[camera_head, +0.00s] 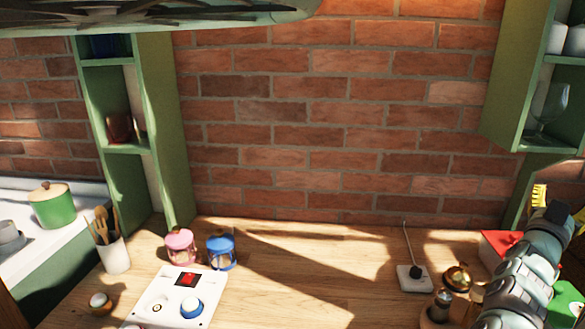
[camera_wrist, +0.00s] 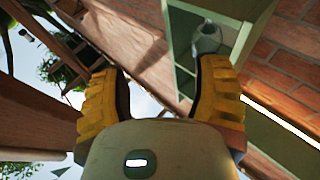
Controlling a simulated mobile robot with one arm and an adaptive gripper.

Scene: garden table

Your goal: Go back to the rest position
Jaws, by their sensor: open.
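My gripper (camera_head: 559,203) is at the right edge of the head view, raised above the right end of the wooden counter (camera_head: 330,270). Its yellow fingers point upward beside the green shelf. In the wrist view my gripper (camera_wrist: 158,85) shows two yellow ridged fingers spread wide apart with nothing between them. The wrist view is tilted and looks up at brick wall, a green shelf and some sky.
A green shelf (camera_head: 507,80) with glassware is close above my gripper. A red box (camera_head: 497,243), brass-lidded pots (camera_head: 457,277) and a socket block (camera_head: 414,278) stand near my arm. A white panel (camera_head: 180,297), pink jar (camera_head: 180,246) and blue jar (camera_head: 221,250) stand left. The counter's middle is clear.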

